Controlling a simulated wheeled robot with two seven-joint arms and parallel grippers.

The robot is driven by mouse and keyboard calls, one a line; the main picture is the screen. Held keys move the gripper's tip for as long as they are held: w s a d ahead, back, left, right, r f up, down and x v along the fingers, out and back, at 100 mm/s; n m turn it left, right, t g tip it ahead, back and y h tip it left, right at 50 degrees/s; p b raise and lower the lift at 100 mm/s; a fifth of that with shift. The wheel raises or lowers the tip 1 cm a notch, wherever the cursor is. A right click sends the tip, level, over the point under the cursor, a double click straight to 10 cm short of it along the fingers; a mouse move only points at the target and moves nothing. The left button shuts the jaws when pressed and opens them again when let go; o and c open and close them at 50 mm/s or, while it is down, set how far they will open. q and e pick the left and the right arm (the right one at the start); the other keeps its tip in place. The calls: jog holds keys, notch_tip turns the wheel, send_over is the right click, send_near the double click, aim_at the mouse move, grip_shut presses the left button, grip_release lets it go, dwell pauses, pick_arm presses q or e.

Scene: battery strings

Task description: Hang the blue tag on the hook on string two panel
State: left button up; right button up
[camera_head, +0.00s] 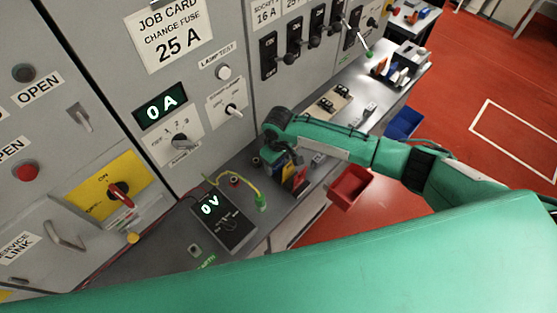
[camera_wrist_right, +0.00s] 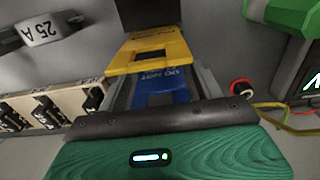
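The blue tag (camera_wrist_right: 160,88) lies between the two fingers of my right gripper (camera_wrist_right: 162,92) in the right wrist view, with printed text on it. A yellow tag (camera_wrist_right: 150,53) lies just beyond it and partly overlaps it. The right gripper is over the bench by the cabinet in the head view (camera_head: 278,158). Its fingers stand apart on either side of the blue tag, and I see no clear contact. My left gripper is out of view. I cannot make out which panel is string two, nor a tag hook on it.
A meter reading 0 V (camera_head: 222,222) stands on the bench left of the right gripper. A red bin (camera_head: 350,187) and a blue bin (camera_head: 403,123) are at the bench's right edge. A 25 A fuse (camera_wrist_right: 42,30) and a fuse tray (camera_wrist_right: 45,108) lie left in the wrist view.

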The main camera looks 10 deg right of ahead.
dwell(0.3)
jog(key=shift+f+b, duration=0.1)
jog(key=shift+b, duration=0.2)
notch_tip(320, 180, up, 14)
jog(key=b, duration=0.5)
jog(key=shift+d+b, duration=0.15)
jog(key=shift+b, duration=0.15)
